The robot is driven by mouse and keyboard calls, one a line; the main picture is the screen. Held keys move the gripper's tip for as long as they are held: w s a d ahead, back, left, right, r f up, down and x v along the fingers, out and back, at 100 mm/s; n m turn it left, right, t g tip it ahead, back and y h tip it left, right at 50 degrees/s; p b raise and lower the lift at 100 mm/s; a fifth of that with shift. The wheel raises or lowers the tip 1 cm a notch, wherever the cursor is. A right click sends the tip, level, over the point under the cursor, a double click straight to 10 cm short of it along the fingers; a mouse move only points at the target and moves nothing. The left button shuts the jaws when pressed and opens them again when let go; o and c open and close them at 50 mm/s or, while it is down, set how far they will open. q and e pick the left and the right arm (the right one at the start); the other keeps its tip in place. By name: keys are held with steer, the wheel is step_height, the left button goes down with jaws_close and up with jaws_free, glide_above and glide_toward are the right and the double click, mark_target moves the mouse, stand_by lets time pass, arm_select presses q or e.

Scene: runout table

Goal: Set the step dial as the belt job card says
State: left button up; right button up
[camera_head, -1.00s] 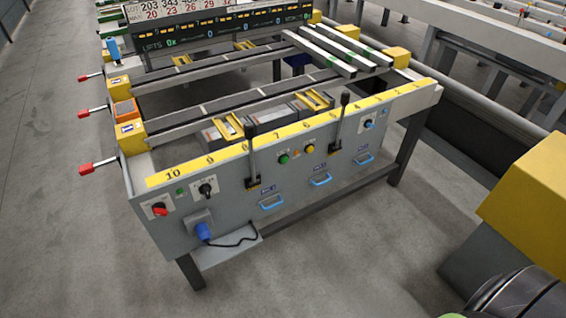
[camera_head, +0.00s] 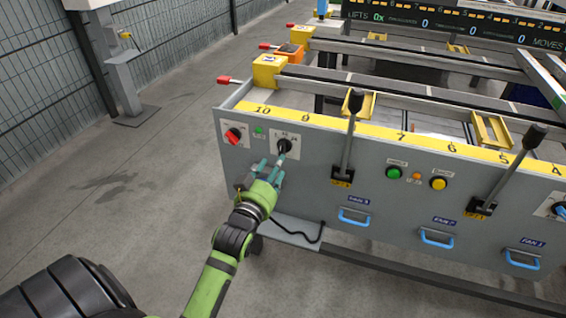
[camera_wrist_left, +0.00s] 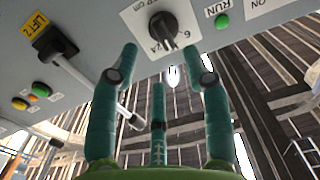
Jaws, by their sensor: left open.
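The step dial (camera_head: 284,146) is a black knob on a white plate at the left of the grey front panel. In the left wrist view the dial (camera_wrist_left: 163,27) shows at the top with numbers around it, partly unreadable. My left gripper (camera_head: 273,164) is just below and in front of the dial, its teal fingers spread open and empty. In the wrist view the left gripper (camera_wrist_left: 160,62) has two fingers flanking the space below the knob and a third lower between them. Contact with the knob cannot be told. I cannot make out a belt job card.
A red switch (camera_head: 234,136) and a green lamp (camera_head: 258,130) sit left of the dial. A lever (camera_head: 350,135) stands to its right, then green (camera_head: 393,172) and yellow buttons (camera_head: 438,183). Blue handles (camera_head: 354,217) line the lower panel.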

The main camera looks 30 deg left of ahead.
mark_target(282, 151)
arm_select(q)
steer(key=x, duration=0.6)
steer(key=shift+w+a+b, duration=0.15)
steer(key=shift+w+b, duration=0.2)
jaws_close()
